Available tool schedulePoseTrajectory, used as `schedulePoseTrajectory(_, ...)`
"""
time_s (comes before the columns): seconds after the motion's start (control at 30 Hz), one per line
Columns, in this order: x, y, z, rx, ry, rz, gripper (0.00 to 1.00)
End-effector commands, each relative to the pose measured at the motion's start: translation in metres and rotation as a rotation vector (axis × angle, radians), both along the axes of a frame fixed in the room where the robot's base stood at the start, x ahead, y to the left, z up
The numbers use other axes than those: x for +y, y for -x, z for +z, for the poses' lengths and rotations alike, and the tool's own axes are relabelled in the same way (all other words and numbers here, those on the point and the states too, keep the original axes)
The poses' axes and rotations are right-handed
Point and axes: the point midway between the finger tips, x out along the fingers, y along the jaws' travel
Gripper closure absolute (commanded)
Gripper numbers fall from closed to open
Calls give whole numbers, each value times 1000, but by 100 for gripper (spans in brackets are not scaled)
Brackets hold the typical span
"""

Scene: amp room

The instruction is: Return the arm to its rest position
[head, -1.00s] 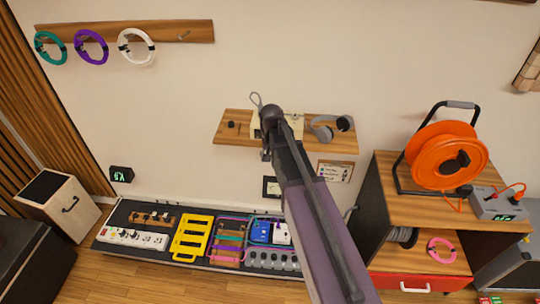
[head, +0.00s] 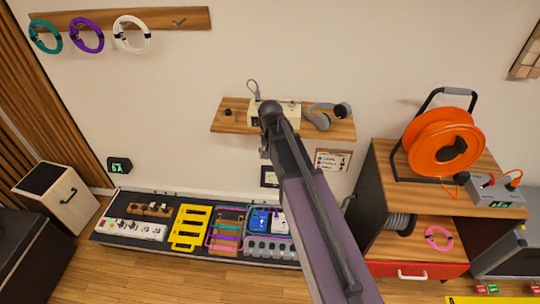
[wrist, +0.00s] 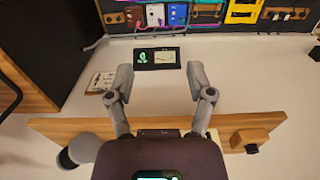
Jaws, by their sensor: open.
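My arm reaches up from the bottom of the head view, with its wrist in front of the wooden wall shelf (head: 225,122). My gripper (wrist: 160,85) is open in the wrist view. Its two fingers stand wide apart with nothing between them. Beyond the fingertips is a dark panel with a small screen (wrist: 157,58). In the head view the gripper is mostly hidden behind my wrist. The shelf also crosses the wrist view (wrist: 80,128) beneath the fingers; I cannot tell whether they touch it.
Headphones (head: 322,119) and a cream box (head: 288,112) sit on the shelf. A pedalboard (head: 190,250) lies below left. An orange cable reel (head: 440,143) stands on the cabinet (head: 385,160) at right. Coiled cables (head: 86,36) hang upper left. Open wall lies left of the shelf.

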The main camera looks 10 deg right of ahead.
Motion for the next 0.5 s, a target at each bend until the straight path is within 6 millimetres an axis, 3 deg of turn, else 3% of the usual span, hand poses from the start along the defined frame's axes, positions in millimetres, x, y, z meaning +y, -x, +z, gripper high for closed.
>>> schedulePoseTrajectory(0.37,1,1,0,0,0,3,31)
schedulePoseTrajectory(0.5,0,11,0,0,0,20,31)
